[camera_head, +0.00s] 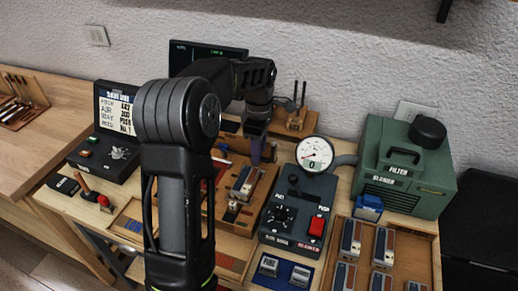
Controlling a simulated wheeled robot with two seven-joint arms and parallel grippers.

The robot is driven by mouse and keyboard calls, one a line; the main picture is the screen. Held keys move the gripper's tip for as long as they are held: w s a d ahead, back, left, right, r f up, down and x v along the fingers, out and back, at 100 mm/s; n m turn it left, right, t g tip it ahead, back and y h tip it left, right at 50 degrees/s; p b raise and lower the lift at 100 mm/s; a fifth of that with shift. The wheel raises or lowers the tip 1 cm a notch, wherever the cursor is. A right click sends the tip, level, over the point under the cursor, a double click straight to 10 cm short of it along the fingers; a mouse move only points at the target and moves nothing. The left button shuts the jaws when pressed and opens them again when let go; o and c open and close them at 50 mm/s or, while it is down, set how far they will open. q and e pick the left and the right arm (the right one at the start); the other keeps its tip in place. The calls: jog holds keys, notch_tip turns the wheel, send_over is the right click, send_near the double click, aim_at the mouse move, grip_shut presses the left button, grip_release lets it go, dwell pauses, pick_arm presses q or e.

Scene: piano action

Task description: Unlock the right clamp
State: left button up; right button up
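My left arm rises through the middle of the view and bends over the wooden fixture (205,200). My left gripper (257,140) points down at the back right of this fixture. A small purple-grey upright part shows just under it, and I cannot tell whether it touches it. The gripper's fingers are too small and dark to show whether they are open. The right clamp cannot be made out clearly; the gripper and arm cover much of that area. A block with metal strips (244,183) lies on the fixture in front of the gripper. My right gripper is out of view.
A dark control box (300,207) with a red button and a round gauge (314,153) stand right of the fixture. A green filter blower (405,165) is at the back right. A tray (336,235) of several blocks is at the front right. A dark box with a sign (117,110) stands left.

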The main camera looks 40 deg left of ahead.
pick_arm(q)
jog(key=shift+o, duration=0.2)
jog(key=shift+r, duration=0.1)
notch_tip(320, 180, up, 8)
jog(key=shift+f+b, duration=0.2)
jog(key=shift+b, duration=0.1)
dwell(0.6)
